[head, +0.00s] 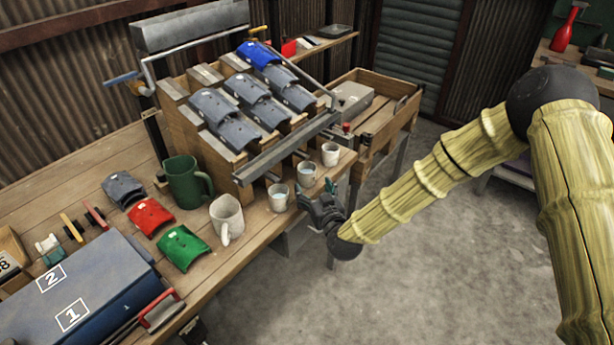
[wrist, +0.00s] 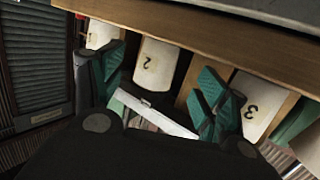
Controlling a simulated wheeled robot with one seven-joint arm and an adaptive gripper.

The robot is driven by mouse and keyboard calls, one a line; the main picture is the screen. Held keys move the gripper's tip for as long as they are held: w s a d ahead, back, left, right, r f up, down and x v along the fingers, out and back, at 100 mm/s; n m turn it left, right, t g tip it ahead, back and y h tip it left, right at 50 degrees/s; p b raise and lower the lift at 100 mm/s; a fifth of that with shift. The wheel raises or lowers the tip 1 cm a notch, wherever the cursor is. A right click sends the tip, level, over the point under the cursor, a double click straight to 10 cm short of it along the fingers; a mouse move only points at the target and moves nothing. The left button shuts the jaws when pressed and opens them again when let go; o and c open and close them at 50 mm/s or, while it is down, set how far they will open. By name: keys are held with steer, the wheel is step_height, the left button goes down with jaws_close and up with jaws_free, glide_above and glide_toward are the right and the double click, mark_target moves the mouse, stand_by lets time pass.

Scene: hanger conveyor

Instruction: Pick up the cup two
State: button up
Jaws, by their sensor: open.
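Cup two is a small pale cup with a black 2 (wrist: 156,65), seen in the wrist view ahead of and between my fingers. In the head view it appears to be the middle small cup (head: 306,174) along the bench's front edge. My gripper (head: 322,197) is open beside that edge, close to this cup and apart from it as far as I can tell. Its green-padded fingers (wrist: 160,82) show on both sides in the wrist view. Cup three (wrist: 250,103) stands to the right there, partly behind the right finger.
Another small cup (wrist: 101,34) is left of cup two in the wrist view. In the head view, a white mug (head: 226,216) and a green mug (head: 184,181) stand left of the small cups. A wooden rack (head: 220,165) with curved plates rises behind them. Open floor lies right.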

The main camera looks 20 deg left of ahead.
mark_target(309, 181)
steer(key=shift+p+x, duration=0.65)
steer(key=shift+x, duration=2.05)
steer(key=shift+c, duration=0.5)
steer(key=c, duration=1)
steer(key=shift+r, duration=0.1)
steer(key=shift+c, duration=0.2)
